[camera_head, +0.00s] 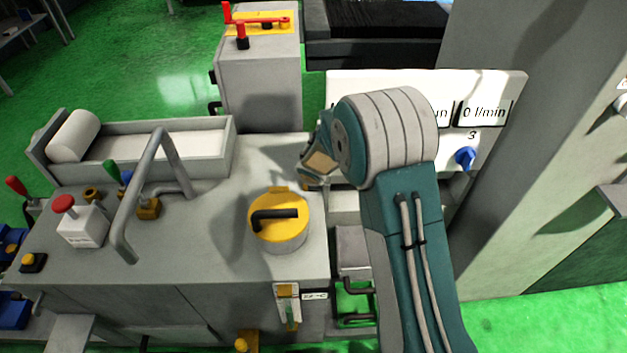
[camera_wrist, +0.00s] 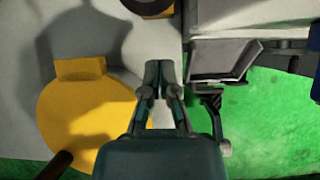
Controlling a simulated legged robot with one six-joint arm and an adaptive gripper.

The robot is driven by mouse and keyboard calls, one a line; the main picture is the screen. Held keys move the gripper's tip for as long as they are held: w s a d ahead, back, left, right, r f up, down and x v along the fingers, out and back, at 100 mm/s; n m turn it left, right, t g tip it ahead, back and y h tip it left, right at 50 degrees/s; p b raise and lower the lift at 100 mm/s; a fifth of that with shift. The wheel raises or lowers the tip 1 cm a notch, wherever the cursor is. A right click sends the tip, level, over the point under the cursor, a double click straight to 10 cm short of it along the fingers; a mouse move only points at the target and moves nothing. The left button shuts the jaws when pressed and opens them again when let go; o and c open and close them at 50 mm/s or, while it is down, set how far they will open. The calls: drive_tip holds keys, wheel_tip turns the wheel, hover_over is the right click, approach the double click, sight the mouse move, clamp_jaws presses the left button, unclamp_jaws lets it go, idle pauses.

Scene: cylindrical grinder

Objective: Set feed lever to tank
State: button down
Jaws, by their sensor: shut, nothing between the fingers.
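No label names the feed lever, and I cannot tell which lever it is. A red lever (camera_head: 262,21) lies across a yellow plate on a grey cabinet at the back. A green-knobbed lever (camera_head: 112,168) and a blue-handled one stand on brass fittings on the grey machine top. My gripper (camera_wrist: 159,70) is shut and empty in the wrist view. It points down beside the yellow round lid (camera_wrist: 80,118), near the machine top's edge. In the head view my arm hides most of it; the same lid (camera_head: 279,206) with its black handle is to its lower left.
A bent grey rail (camera_head: 130,205) rises over the machine top. A red-buttoned box (camera_head: 82,224) stands left. A white panel reading "0 l/min" with a blue knob (camera_head: 466,158) is behind my arm. Black pipes (camera_head: 358,287) lie below the edge. Green floor surrounds the machine.

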drive_tip(key=w, duration=0.1)
drive_tip(key=w+r, duration=0.1)
drive_tip(key=w, duration=0.1)
drive_tip(key=shift+w+a, duration=0.1)
drive_tip(key=shift+a, duration=0.2)
idle(0.3)
